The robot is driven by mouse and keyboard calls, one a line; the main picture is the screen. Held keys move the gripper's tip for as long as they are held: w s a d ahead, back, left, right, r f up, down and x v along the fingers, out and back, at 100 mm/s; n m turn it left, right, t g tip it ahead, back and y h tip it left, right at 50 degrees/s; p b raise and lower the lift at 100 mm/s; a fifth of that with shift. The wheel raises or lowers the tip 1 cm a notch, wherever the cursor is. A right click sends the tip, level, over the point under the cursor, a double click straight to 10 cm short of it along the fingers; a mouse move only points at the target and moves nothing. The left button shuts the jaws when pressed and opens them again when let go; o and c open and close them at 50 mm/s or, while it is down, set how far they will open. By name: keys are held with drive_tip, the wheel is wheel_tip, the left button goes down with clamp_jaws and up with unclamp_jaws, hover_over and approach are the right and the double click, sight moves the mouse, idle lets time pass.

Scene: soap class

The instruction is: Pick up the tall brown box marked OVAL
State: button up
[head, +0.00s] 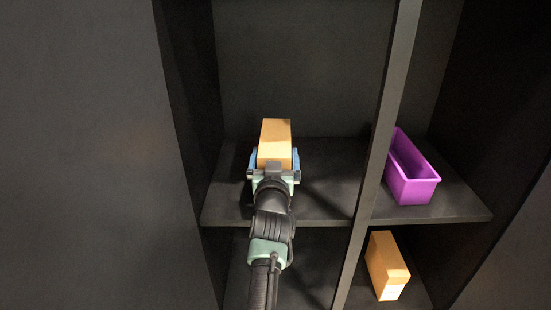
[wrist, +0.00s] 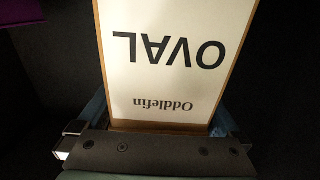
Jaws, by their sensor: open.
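The tall brown box (head: 275,138) stands upright on the middle shelf in the head view. In the wrist view, the box (wrist: 170,80) shows a white label reading OVAL and Oddlefin, upside down in the picture. My gripper (head: 274,162) is at the box's near side, with its blue fingers open on either side of the box. In the wrist view, parts of the fingers show at the left and right of the box's near end. I cannot tell whether either finger touches the box. The box's lower part is hidden by my gripper.
The box stands on a dark shelf (head: 325,205) with walls on both sides. A divider (head: 377,150) separates it from a purple bin (head: 415,185) on the right. Another brown box (head: 385,265) stands in the lower right compartment. The shelf is clear to the right of my gripper.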

drive_tip(key=shift+w, duration=0.7)
drive_tip(key=shift+c, duration=0.3)
drive_tip(key=c, duration=1.4)
drive_tip(key=shift+r, duration=0.2)
clamp_jaws()
